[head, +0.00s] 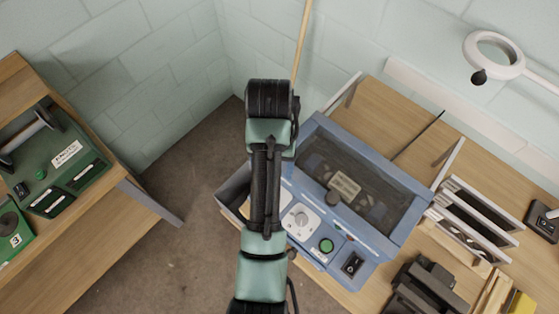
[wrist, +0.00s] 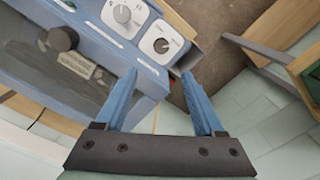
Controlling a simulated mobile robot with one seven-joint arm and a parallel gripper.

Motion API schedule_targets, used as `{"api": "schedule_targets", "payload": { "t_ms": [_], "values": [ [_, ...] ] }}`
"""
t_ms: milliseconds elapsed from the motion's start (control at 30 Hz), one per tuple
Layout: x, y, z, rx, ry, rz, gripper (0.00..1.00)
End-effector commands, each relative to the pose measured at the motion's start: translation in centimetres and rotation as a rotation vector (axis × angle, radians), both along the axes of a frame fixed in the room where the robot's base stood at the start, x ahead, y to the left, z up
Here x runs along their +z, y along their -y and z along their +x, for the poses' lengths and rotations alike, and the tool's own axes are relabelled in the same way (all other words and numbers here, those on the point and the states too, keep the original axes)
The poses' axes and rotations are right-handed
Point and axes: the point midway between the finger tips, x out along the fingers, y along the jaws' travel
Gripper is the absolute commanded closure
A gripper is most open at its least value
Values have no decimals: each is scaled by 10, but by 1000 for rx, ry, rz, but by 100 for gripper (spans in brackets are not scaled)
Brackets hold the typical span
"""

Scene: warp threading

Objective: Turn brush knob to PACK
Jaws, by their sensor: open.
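A blue machine stands on a table; its front panel (head: 335,262) carries white dial plates. In the wrist view a dark-ringed knob (wrist: 161,46) with a white pointer sits on a white plate near the panel's end. A grey knob (wrist: 122,14) on another white plate is beside it, and this grey knob also shows in the head view (head: 301,219). Lettering around both is too small to read, so I cannot tell which is the brush knob. My gripper (wrist: 160,73) is open and empty, its blue fingertips either side of the line to the dark-ringed knob, apparently short of it. My arm hides it in the head view.
Framed panels (head: 475,215) stand at right. A green machine (head: 60,165) is on the left bench; floor lies between.

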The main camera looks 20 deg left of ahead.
Motion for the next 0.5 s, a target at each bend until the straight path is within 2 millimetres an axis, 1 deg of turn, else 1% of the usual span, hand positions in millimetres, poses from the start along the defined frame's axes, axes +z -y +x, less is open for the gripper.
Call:
{"api": "schedule_targets", "payload": {
  "t_ms": [33,267,400,433,500],
  "values": [
    [-7,0,-1,1,-2,0,30],
    [-36,0,0,1,1,0,30],
    [-60,0,-1,1,1,0,30],
    [-60,0,-1,1,-3,-1,30],
    [-73,0,-2,1,-4,-1,30]
  ]
}}
